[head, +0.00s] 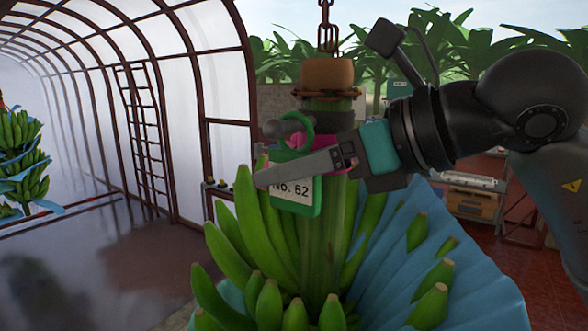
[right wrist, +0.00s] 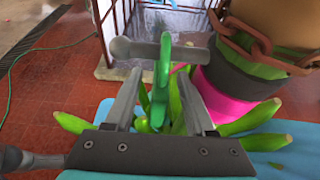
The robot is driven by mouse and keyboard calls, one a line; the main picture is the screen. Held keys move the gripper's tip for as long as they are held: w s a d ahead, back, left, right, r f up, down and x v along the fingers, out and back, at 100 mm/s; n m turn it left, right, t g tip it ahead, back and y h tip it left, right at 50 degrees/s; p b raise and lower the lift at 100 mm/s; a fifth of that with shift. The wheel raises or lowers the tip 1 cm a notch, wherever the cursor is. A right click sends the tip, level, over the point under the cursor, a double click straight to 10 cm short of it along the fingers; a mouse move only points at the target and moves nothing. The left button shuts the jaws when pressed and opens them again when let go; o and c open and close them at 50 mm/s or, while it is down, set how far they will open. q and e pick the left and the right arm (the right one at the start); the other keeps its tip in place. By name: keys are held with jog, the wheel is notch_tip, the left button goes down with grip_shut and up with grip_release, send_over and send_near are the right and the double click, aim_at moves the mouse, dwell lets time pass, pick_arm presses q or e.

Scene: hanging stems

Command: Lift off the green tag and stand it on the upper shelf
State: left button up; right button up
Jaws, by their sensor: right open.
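The green tag (head: 305,200), marked "No. 62", hangs upright by its hooped top from a grey peg (head: 272,128) in front of the stem (head: 320,238). In the right wrist view the tag (right wrist: 162,72) shows nearly edge-on, with its hoop over the peg (right wrist: 135,49). My right gripper (right wrist: 158,80) is open, with one finger on each side of the tag; I see no clear grip. In the head view one finger crosses in front of the tag. My left gripper is in neither view. No shelf is clearly identifiable as the upper one.
Green bananas (head: 265,295) and a blue sheet (head: 470,285) surround the stem below the tag. A chain (head: 327,30) holds the stem from above. A rack with a crate (head: 474,204) stands behind at right, partly hidden by my arm. Another bunch (head: 22,165) hangs far left.

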jog(key=shift+c, duration=0.2)
grip_shut()
dwell(0.4)
